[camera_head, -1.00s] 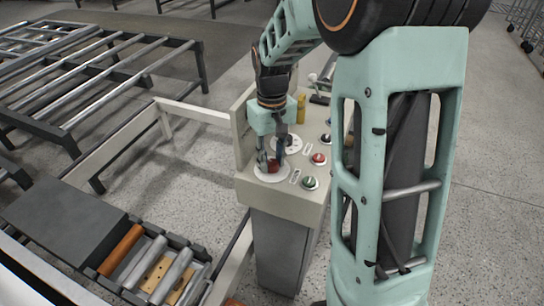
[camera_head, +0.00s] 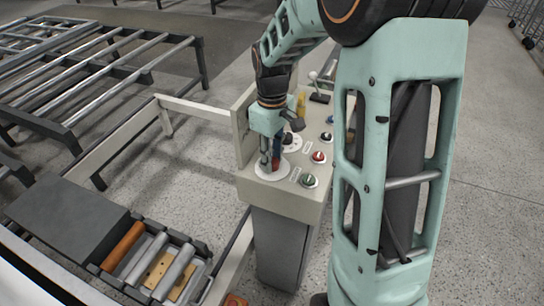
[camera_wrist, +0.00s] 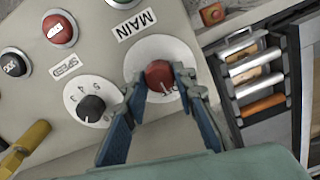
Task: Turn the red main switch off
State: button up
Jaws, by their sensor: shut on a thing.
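The red main switch (camera_wrist: 158,72) is a round red knob on a white disc, beside a label reading MAIN, on the beige control panel (camera_wrist: 100,30). In the wrist view my gripper (camera_wrist: 161,80) has one finger on each side of the knob and is shut on it. In the head view my gripper (camera_head: 270,165) points down at the near left corner of the panel. The fingers hide most of the knob there. The marks on the disc are partly covered, so I cannot tell the switch position.
A black knob (camera_wrist: 92,107) on a numbered dial sits beside the switch. A red button (camera_head: 318,157), a green button (camera_head: 309,181) and a yellow handle (camera_wrist: 30,140) are also on the panel. A raised plate (camera_head: 243,125) edges its left side. A roller tray (camera_head: 155,265) lies lower left.

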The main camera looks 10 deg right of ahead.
aim_at(273, 160)
jog(key=o, duration=1.2)
jog(key=shift+c, duration=0.2)
jog(key=shift+r, duration=0.1)
notch_tip(273, 160, up, 12)
